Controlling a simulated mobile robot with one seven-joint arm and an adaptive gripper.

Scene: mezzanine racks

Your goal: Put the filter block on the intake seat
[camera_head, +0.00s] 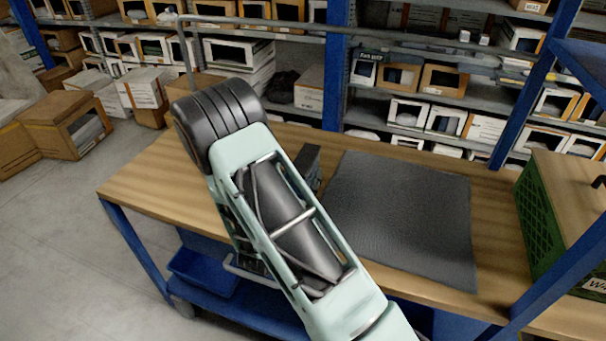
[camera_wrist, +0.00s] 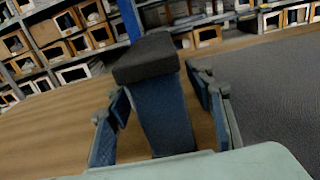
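A block with a dark grey top and blue sides, which looks like the filter block (camera_wrist: 160,105), stands upright on the wooden table in the wrist view. Part of a dark grey block, likely the same one, shows beside my arm in the head view (camera_head: 309,162). My gripper (camera_wrist: 163,112) has one finger on each side of the block. Wood shows between the block and each finger, so the gripper looks open around it. I cannot make out an intake seat in either view.
A dark grey mat (camera_head: 400,212) lies on the wooden table (camera_head: 150,187), right of the block, and its surface is clear. A green crate (camera_head: 540,215) with a wooden top stands at the right end, near blue posts. Racks of boxes stand behind.

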